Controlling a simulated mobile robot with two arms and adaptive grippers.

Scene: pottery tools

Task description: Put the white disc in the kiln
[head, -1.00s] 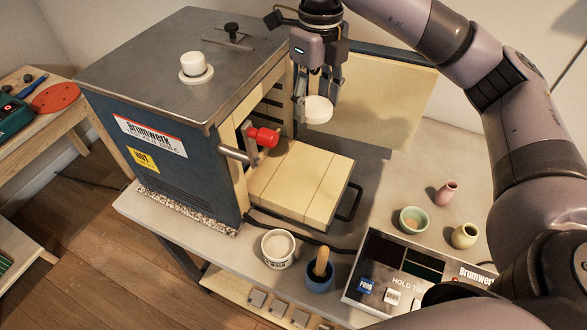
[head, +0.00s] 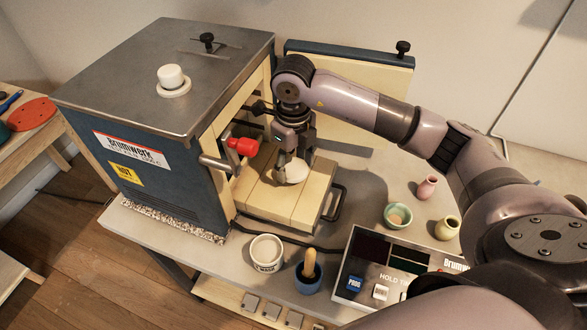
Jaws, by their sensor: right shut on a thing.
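My right gripper (head: 291,160) is shut on the white disc (head: 292,173). It holds the disc low over the pale brick slab (head: 307,197) that sticks out from the kiln's front. I cannot tell whether the disc touches the slab. The kiln (head: 97,123) is a blue box with a grey metal top, at the left. Its opening faces right, and the arm and gripper hide part of it. My left gripper is not in view.
A red-knobbed handle (head: 243,147) juts from the kiln's front. A white tub (head: 266,252), a blue pot (head: 308,277) with a wooden handle, a control box (head: 363,247), a green bowl (head: 397,215), a pink vase (head: 427,187) and a yellow-green pot (head: 447,228) stand on the grey bench (head: 232,262).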

